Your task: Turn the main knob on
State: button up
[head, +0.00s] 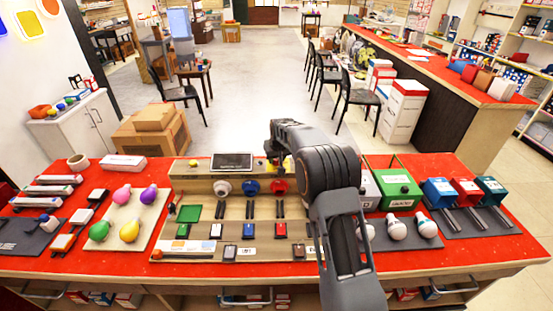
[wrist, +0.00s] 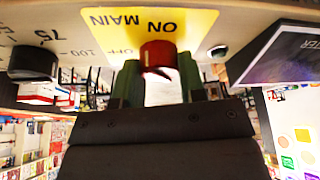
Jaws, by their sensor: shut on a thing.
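The main knob (wrist: 157,52) is red and sits on a yellow label (wrist: 112,24) that reads MAIN, ON and OFF, upside down in the wrist view. My gripper (wrist: 158,66) has its two dark green fingers on either side of the knob and is shut on it. The panel (wrist: 232,12) behind the label is beige. Which mark the knob points to cannot be told. In the head view my arm hides the knob and most of my gripper.
A black dial (wrist: 33,64) with a number scale is on the same panel. A dark screen (head: 233,161) stands on the console (head: 190,186). The red table (head: 480,249) also holds colored bulbs (head: 129,231), white bulbs (head: 397,229) and a green box (head: 397,188).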

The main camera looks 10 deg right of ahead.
jog(key=m+h+b, duration=0.1)
jog(key=m, duration=0.3)
jog(key=shift+a+h, duration=0.15)
jog(key=shift+h, duration=0.25)
jog(key=shift+m+g+h+b, duration=0.35)
jog(key=shift+m+h, duration=0.15)
jog(key=shift+m, duration=1.2)
jog(key=o, duration=0.9)
jog(key=b+v, duration=0.1)
jog(key=v, duration=1.3)
jog(key=shift+w+a, duration=0.1)
jog(key=shift+f, duration=0.1)
